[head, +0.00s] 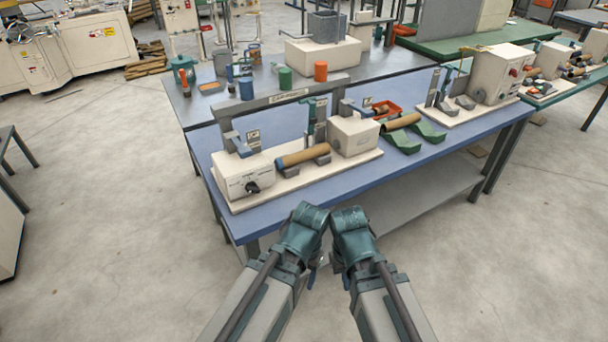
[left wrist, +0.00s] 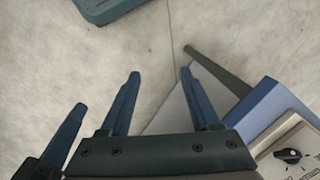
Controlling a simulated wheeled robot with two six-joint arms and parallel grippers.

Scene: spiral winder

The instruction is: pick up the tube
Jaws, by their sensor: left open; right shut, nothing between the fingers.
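One brown tube (head: 303,155) lies across dark supports on the winder (head: 245,178) at the near edge of the blue table. A second brown tube (head: 401,122) rests on green cradles (head: 428,131) further right. My right gripper (head: 346,282) is shut and empty, beside the left one in front of the table. Both are apart from the tubes, and their fingers are mostly hidden behind the arms in the head view.
The blue table (head: 390,162) also carries an orange tray (head: 388,110) and a second machine (head: 499,72) at the right. Coloured cans, such as a green one (head: 285,78), stand on the grey table behind. The floor (head: 120,200) to the left is clear.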

